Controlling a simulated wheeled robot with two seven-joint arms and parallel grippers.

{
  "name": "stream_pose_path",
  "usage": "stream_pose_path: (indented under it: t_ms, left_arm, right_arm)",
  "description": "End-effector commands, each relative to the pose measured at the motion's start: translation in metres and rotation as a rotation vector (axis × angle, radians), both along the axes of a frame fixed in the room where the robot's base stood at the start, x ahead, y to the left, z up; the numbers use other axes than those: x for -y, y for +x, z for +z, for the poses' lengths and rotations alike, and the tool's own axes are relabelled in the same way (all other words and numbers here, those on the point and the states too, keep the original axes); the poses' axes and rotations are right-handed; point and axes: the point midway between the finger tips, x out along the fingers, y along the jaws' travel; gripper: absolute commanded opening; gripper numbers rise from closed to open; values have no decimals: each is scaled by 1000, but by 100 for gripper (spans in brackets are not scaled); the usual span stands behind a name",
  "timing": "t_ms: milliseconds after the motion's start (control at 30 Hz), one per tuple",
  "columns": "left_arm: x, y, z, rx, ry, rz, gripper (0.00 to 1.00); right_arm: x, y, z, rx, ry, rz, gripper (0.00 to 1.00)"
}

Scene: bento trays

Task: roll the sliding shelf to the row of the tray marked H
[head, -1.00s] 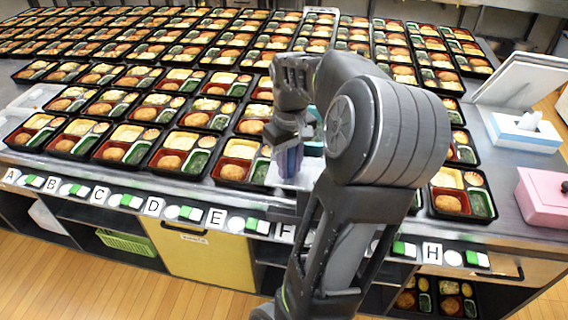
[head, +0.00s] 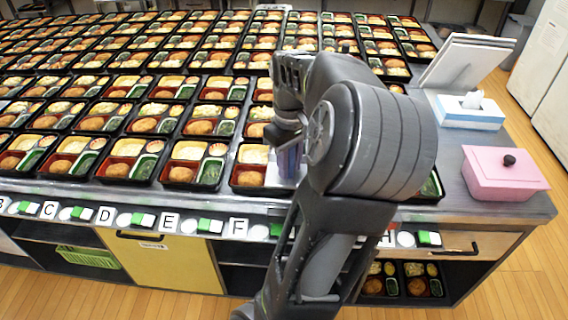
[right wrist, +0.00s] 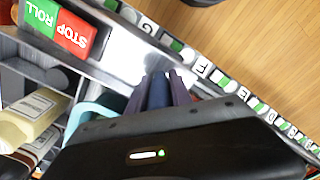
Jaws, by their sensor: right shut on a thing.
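The label H (head: 388,240) is on the counter's front edge, partly covered by my right arm. The front tray of that row (head: 430,188) shows only at its right side past my arm. My right gripper (head: 289,160) is over the front edge, right of the label F (head: 238,228). In the right wrist view its purple fingers (right wrist: 166,90) are shut on a narrow bluish upright part, apparently the sliding shelf's handle. The pale shelf (right wrist: 135,62) shows beneath the fingers; most of it is hidden by my arm and gripper. My left gripper is out of view.
A red and green STOP/ROLL panel (right wrist: 60,30) and a cream bottle (right wrist: 25,122) are near the shelf. Rows of bento trays fill the counter behind. A pink box (head: 503,175) and tissue box (head: 468,112) stand at the right end. The floor in front is clear.

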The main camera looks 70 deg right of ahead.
Motion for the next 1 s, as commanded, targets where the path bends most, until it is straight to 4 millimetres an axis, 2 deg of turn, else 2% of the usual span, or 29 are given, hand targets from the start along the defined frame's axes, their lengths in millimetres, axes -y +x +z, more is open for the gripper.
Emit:
stream_pose_path:
  t_ms: [300, 333, 600, 867, 1000]
  left_arm:
    - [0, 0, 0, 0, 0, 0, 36]
    - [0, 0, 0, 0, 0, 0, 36]
    - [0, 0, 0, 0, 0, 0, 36]
    - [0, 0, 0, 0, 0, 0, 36]
    - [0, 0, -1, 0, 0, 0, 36]
  right_arm:
    - [1, 0, 1, 2, -2, -2, 0]
    - [1, 0, 1, 2, -2, -1, 26]
    - [0, 0, 0, 2, -1, 0, 47]
    - [0, 0, 1, 1, 0, 0, 47]
    - [1, 1, 10, 2, -2, 1, 47]
